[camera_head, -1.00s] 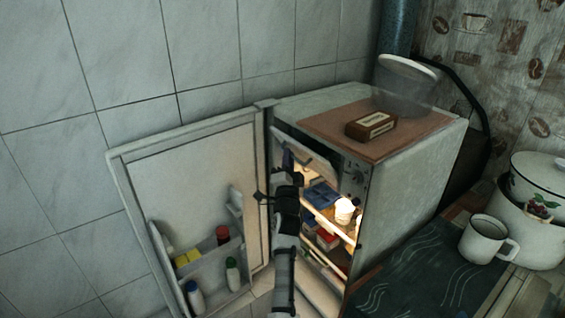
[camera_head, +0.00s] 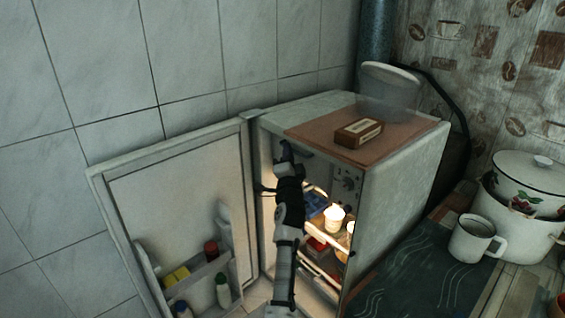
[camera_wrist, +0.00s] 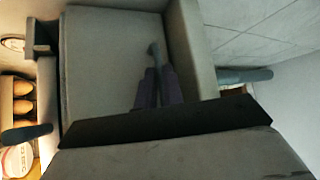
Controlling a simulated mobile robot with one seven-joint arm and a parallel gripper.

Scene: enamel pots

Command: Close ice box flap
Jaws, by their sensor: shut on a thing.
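The open fridge (camera_head: 400,175) has the ice box at the top of its lit interior. The ice box flap (camera_head: 313,168) is a pale panel there, partly hidden by my arm; its exact angle is hard to tell. My gripper (camera_head: 287,152) is at the upper left of the opening, against the flap area. In the wrist view the flap seems to be the pale panel (camera_wrist: 105,65) filling the middle. The gripper's narrow fingers (camera_wrist: 155,62) are together over it, shut on what seems to be the flap's handle, which the fingertips mostly hide.
The fridge door (camera_head: 185,215) stands wide open at left, with bottles and yellow items in its shelves. Lit shelves with food lie below my gripper. A brown box (camera_head: 358,133) sits on top. A mug (camera_head: 474,240) and white pots (camera_head: 525,215) stand at right.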

